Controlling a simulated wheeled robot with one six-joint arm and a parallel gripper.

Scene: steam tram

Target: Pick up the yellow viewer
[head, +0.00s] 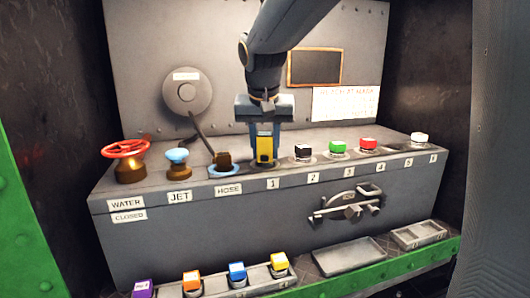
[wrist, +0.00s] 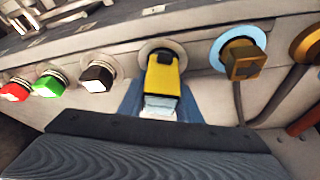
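The yellow viewer (head: 264,149) stands upright at the place marked 1 on the grey console. In the wrist view the yellow viewer (wrist: 165,78) has a black patch at its far end and a pale, glassy near end, and its base sits at a round ring. My gripper (head: 264,131) is above it, pointing down, with one blue finger on each side. In the wrist view my gripper's fingers (wrist: 161,105) lie close against both sides of the viewer, with no clear gap. The viewer's lower part seems still at the ring.
Black (head: 302,152), green (head: 337,148), red (head: 368,144) and white (head: 419,138) pieces stand to the right. A brown piece in a blue ring (head: 223,164), a blue knob (head: 177,158) and a red wheel (head: 125,149) are to the left. Trays (head: 349,254) lie below, in front.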

